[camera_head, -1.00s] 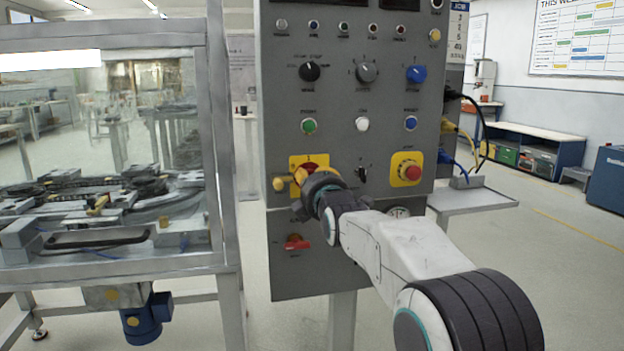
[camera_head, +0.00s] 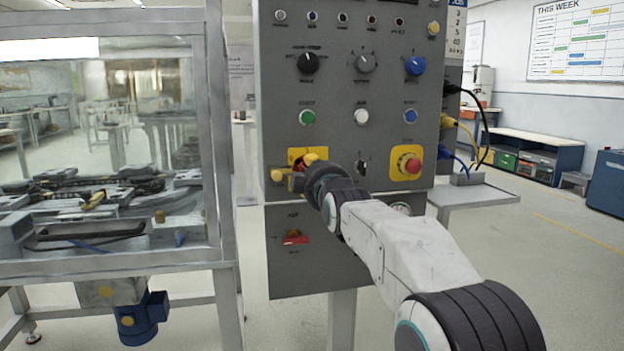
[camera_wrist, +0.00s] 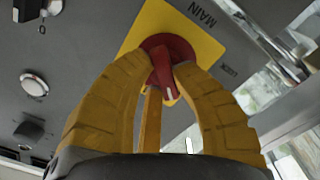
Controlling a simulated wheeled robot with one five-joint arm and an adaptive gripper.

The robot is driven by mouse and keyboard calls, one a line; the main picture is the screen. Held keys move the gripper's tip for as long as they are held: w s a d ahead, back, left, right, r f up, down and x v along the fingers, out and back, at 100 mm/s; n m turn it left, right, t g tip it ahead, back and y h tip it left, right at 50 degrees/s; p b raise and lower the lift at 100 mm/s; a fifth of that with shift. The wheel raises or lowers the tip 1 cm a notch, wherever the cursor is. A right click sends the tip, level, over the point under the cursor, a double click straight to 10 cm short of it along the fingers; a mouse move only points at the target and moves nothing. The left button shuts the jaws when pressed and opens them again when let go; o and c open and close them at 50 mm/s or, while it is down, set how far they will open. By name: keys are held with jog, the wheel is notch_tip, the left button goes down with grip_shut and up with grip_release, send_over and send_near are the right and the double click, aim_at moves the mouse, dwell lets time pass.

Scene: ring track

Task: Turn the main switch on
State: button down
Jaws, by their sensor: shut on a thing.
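The main switch is a red rotary handle (camera_wrist: 164,72) on a yellow plate (camera_wrist: 190,32) marked MAIN in the wrist view. In the head view its yellow plate (camera_head: 294,154) shows at the left of the grey control panel, and my gripper partly covers it. My gripper (camera_wrist: 165,85) has its yellow fingers closed around the red handle, one on each side. In the head view my gripper (camera_head: 293,167) is at the plate. The handle looks turned at an angle to the MAIN lettering. The position marks by the handle are mostly hidden.
A red emergency stop button (camera_head: 408,163) on a yellow plate is to the right. A small black selector (camera_head: 362,167) sits between them. A red lever (camera_head: 294,238) is below. A glass-walled machine (camera_head: 105,150) stands left of the panel.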

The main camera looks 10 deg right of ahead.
jog(key=shift+f+m+b, duration=0.15)
jog(key=shift+m+b, duration=0.6)
jog(key=shift+m, duration=4.05)
jog(key=c, duration=1)
grip_release()
jog(key=s, duration=1.2)
